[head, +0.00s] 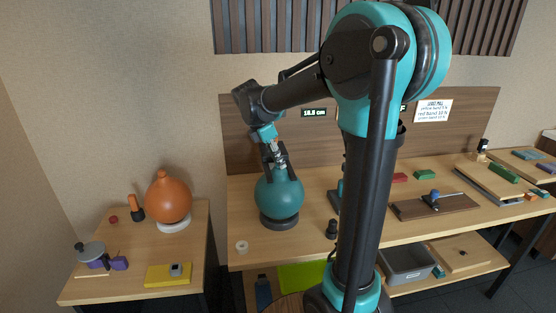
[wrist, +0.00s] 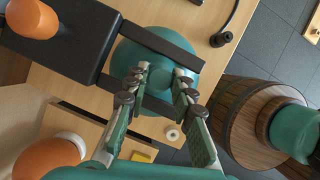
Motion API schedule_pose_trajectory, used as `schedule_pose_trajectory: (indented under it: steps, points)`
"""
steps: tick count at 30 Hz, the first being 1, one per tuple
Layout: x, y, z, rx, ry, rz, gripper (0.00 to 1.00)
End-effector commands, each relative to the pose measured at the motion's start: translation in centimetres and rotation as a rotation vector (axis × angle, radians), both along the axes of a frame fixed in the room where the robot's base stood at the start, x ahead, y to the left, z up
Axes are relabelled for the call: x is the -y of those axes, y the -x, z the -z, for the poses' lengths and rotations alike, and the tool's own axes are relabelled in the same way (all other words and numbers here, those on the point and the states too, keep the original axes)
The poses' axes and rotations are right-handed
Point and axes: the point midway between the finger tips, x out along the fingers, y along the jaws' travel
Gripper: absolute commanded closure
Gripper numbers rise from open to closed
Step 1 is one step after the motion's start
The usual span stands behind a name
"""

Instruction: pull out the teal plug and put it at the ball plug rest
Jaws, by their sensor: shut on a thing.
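A round teal ball vessel (head: 279,199) sits on a dark round base on the middle table. My gripper (head: 275,160) points down at its top. In the wrist view my gripper (wrist: 156,92) has its fingertips on either side of a teal plug (wrist: 157,76) and is shut on it. The teal ball (wrist: 133,58) is directly below the plug, and I cannot tell whether the plug is still seated in its neck. A small white ring (head: 242,246) lies at the table's front left. I cannot tell which thing is the ball plug rest.
A dark forked bracket (wrist: 82,48) has bars on both sides of the plug. An orange vessel (head: 167,199) stands on the left table. A small dark knob-like piece (head: 332,229) stands right of the teal ball. A wooden barrel (wrist: 240,118) stands beside the table.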

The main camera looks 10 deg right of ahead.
Motion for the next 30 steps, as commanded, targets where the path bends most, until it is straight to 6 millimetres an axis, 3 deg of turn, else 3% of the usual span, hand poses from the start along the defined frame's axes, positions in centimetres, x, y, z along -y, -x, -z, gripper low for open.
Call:
schedule_pose_trajectory:
  steps: [3,30]
  points:
    - [0.00,0.00,0.00,0.000,0.000,0.000,1.00]
    - [0.00,-0.01,-0.87,0.000,0.000,0.000,1.00]
